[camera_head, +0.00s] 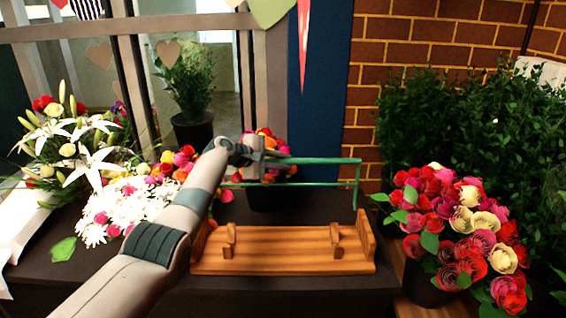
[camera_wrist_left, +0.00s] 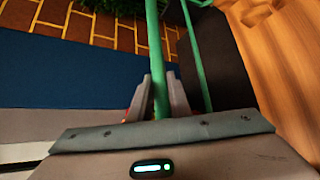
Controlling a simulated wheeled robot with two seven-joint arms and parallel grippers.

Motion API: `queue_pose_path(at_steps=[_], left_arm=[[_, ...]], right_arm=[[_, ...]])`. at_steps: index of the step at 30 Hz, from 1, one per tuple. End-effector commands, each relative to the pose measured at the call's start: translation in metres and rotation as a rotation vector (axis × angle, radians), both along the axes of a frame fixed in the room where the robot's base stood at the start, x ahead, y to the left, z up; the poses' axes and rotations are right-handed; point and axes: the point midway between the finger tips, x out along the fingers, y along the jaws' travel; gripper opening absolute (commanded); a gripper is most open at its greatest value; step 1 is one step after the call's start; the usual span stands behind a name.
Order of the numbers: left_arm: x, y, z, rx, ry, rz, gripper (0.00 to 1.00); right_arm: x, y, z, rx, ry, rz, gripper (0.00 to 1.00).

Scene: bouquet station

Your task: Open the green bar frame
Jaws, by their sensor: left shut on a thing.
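The green bar frame (camera_head: 330,161) shows in the head view as a thin green bar above a second, lower green bar, joined by an upright at the right end. It stands over a wooden stand (camera_head: 285,245) on the dark table. My left gripper (camera_head: 268,161) is shut on the upper bar near its left part. In the left wrist view, the green bar (camera_wrist_left: 154,45) runs between the two fingers (camera_wrist_left: 160,95), and another green bar (camera_wrist_left: 195,50) runs beside it. My arm hides the left end of the frame. My right gripper is not in view.
Potted roses (camera_head: 460,235) stand to the right, with dense green shrubs (camera_head: 470,120) behind. White lilies (camera_head: 90,140) and a white bouquet (camera_head: 125,205) are at the left. A pot of roses (camera_head: 268,198) stands behind the frame. The dark table (camera_head: 280,295) is bare in front of the stand.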

Motion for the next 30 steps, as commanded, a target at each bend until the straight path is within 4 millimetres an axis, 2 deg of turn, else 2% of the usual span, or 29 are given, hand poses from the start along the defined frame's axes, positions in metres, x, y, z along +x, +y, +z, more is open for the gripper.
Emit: queue_pose_path(at_steps=[11, 12, 14, 30], left_arm=[[0.0003, -0.0005, 0.0008, -0.001, 0.001, -0.001, 0.0], [0.0002, -0.0005, 0.0007, -0.001, 0.001, -0.001, 0.24], [0.0002, -0.0005, 0.0006, -0.001, 0.001, -0.001, 0.36], [-0.0021, 0.0037, 0.0011, 0.001, 0.002, 0.0, 0.36]], right_arm=[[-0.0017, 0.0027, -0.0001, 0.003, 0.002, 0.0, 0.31], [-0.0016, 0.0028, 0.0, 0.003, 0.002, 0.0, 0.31], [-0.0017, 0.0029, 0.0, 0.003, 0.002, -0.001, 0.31], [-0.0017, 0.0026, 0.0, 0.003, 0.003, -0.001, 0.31]])
